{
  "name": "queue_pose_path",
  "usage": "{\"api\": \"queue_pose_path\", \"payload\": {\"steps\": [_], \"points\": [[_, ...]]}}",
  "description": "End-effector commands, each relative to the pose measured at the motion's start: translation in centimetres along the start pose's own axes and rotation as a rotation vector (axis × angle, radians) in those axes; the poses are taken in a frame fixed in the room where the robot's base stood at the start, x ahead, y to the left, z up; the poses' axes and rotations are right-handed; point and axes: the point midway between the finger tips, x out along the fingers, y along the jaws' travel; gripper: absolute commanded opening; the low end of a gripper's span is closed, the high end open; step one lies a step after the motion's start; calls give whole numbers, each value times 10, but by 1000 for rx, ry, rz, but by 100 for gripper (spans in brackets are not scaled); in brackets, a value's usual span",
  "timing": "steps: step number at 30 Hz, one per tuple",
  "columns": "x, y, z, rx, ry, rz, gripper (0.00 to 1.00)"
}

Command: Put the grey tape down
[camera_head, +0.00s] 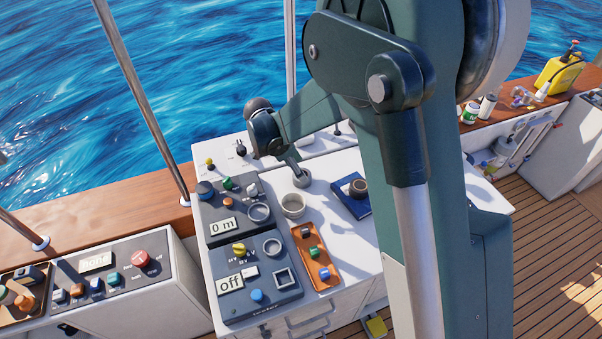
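A light grey ring (293,205), which looks like the grey tape, appears to rest flat on the white console top (333,228). It is just right of the black control panels. A dark jointed arm end reaches in from the upper right, above and behind the ring. What looks like my gripper (285,155) points down there, near a small grey round piece (301,178). Its fingers cannot be made out clearly, nor whether they hold anything. It appears apart from the light grey ring.
A blue book (343,203) with a dark roll (358,188) on it lies right of the ring. An orange tray (318,262) with small knobs is in front. Control panels (260,300) fill the left. A big green column blocks the right side.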

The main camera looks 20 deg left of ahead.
Motion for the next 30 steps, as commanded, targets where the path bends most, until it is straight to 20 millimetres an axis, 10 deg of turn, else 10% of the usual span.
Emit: {"api": "queue_pose_path", "payload": {"steps": [13, 30], "points": [[-66, 0, 0, 0, 0, 0, 57], [-78, 0, 0, 0, 0, 0, 57]]}}
